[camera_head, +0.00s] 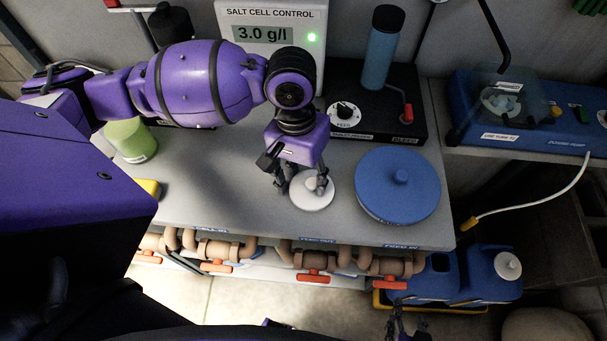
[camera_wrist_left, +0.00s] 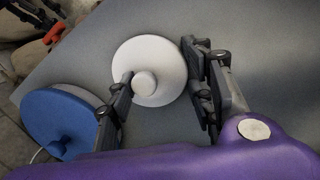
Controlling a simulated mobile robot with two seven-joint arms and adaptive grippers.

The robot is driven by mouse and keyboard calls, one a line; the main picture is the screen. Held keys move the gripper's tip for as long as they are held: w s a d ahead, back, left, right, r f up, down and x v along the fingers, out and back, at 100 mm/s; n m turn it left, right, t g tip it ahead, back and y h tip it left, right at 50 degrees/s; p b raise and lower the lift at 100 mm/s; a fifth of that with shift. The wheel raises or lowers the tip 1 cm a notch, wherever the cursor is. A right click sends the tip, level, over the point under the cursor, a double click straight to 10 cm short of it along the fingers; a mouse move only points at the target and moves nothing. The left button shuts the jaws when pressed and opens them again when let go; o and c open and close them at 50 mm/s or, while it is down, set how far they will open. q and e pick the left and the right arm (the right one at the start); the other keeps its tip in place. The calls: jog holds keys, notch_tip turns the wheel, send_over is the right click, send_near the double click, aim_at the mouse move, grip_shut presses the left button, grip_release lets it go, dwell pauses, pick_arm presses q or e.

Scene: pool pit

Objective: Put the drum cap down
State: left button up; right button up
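A round white cap with a small knob (camera_head: 312,198) lies flat on the grey bench top, and it also shows in the left wrist view (camera_wrist_left: 160,52). I take it for the drum cap. My left gripper (camera_head: 303,183) points down over it. In the left wrist view the fingers of my left gripper (camera_wrist_left: 162,88) are spread. One fingertip is beside the knob; the other is well apart from it, over the cap's edge. My right gripper (camera_head: 408,328) is partly seen, dark, at the bottom edge of the head view; its fingers are unclear.
A blue round lid (camera_head: 400,170) lies just right of the cap. A black box with a dial (camera_head: 390,125) and blue bottle (camera_head: 383,50) stand behind. A green cup (camera_head: 131,140) is at left. Below right, blue containers (camera_head: 440,276) include one with a white cap (camera_head: 508,266).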

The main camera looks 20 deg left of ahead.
aim_at(300, 179)
pick_arm(q)
jog(key=o, duration=0.3)
jog(key=shift+r, duration=0.25)
jog(key=shift+w+a+r+p, duration=0.2)
jog(key=shift+a+r+p, duration=0.05)
jog(key=shift+r, duration=1.85)
jog(key=shift+w+a+r+p, duration=0.2)
jog(key=shift+r, duration=1.95)
jog(key=shift+w+a+r+p, duration=0.2)
jog(key=shift+a+r+p, duration=0.05)
jog(key=shift+r, duration=1.85)
